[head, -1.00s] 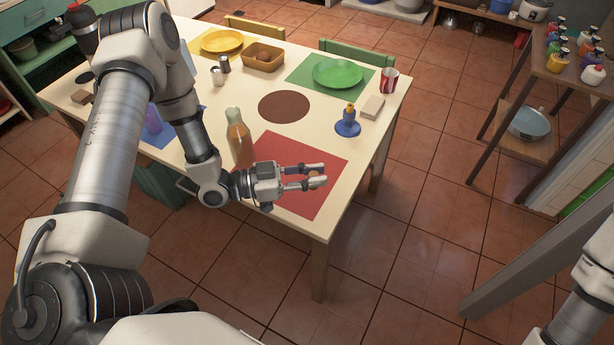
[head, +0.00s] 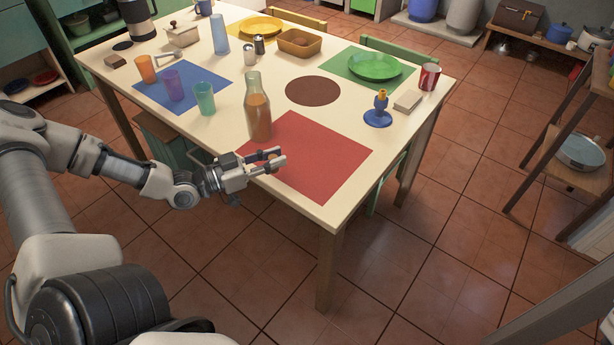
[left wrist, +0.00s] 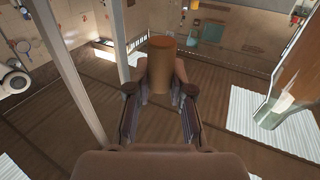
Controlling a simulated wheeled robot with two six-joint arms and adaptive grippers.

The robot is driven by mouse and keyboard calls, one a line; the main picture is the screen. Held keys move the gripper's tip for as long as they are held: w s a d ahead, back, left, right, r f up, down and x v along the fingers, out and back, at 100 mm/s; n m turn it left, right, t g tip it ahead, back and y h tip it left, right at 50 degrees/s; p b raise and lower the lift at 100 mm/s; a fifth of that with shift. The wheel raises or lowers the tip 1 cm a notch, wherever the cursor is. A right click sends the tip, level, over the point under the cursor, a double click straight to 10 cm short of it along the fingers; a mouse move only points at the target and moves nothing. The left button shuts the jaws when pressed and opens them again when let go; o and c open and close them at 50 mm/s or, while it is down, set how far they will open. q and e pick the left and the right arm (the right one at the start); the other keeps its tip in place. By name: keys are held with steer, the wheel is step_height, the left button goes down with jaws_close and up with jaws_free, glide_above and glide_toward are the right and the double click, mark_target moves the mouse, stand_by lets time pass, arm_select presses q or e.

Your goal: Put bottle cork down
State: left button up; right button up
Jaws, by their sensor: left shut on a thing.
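The bottle cork (left wrist: 160,65) is a brown cylinder held between the fingertips of my left gripper, seen close in the left wrist view. In the head view my left gripper (head: 276,160) is by the near edge of the table (head: 225,139), at the left corner of the red mat (head: 325,165). Only a bit of the cork shows there between the fingers. An open glass bottle (head: 258,118) with orange-brown liquid stands upright just behind the gripper. My right gripper is out of view.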

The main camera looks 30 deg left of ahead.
mark_target(308, 174)
arm_select(q)
steer(key=w+d+f+b, duration=0.1)
steer(key=w+f+b, duration=0.1)
steer(key=b, duration=0.1)
steer(key=w+d+f+b, duration=0.1)
steer(key=w, duration=0.1)
steer(key=shift+d+f+b, duration=0.15)
steer(key=shift+d+b, duration=0.15)
steer(key=shift+d, duration=0.05)
steer(key=shift+w+d, duration=0.15)
steer(key=shift+w, duration=0.2)
steer(key=w+f+b, duration=0.1)
steer(key=w+d+f+b, duration=0.1)
steer(key=shift+w+d, duration=0.3)
steer(key=shift+w, duration=0.2)
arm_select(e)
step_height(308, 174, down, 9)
arm_select(q)
steer(key=shift+s+f, duration=0.1)
steer(key=shift+s, duration=0.1)
steer(key=o, duration=0.7)
steer(key=shift+w, duration=0.1)
